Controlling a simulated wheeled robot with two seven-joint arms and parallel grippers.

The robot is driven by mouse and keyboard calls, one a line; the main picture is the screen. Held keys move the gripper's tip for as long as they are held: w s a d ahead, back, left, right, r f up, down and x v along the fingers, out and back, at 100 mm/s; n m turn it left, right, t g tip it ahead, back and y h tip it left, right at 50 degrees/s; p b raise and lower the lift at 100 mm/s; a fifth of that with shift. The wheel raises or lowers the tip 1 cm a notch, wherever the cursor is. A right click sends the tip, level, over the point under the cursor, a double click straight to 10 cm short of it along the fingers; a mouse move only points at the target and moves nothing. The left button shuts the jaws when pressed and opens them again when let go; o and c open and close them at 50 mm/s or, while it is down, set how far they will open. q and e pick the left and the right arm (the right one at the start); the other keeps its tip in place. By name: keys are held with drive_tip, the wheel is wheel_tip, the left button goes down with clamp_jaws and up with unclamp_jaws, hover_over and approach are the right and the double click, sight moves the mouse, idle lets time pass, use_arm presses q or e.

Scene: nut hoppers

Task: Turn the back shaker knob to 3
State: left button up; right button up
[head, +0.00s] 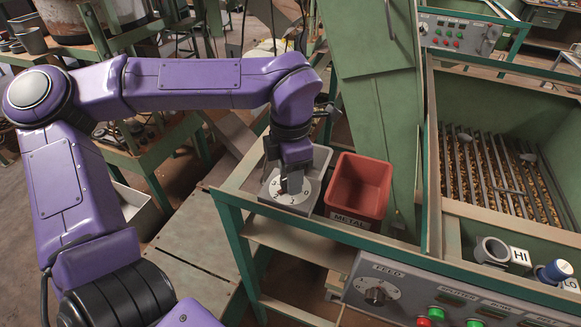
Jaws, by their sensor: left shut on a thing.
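A pale dial plate with black numerals (290,201) sits on a grey box on the green stand, left of the red bin. My left gripper (291,184) points down onto the middle of this dial and is shut on its knob. The fingers cover the knob, so its pointer and setting cannot be read. A "0" shows on the right of the dial, and other numerals are small. Another panel (452,32) at the far top right carries a knob (492,32). My right gripper is not in view.
A red bin marked METAL (360,188) stands close right of the dial. A green post rises behind it. A front panel with a FEED knob (376,294) and coloured buttons is lower right.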

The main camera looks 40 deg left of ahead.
use_arm(q)
drive_tip(key=m, duration=1.1)
idle(0.6)
drive_tip(key=o, duration=1.1)
drive_tip(key=shift+c, duration=0.2)
wheel_tip(320, 180, up, 11)
drive_tip(key=b, duration=0.1)
drive_tip(key=shift+f+b, duration=0.2)
drive_tip(key=shift+b, duration=0.15)
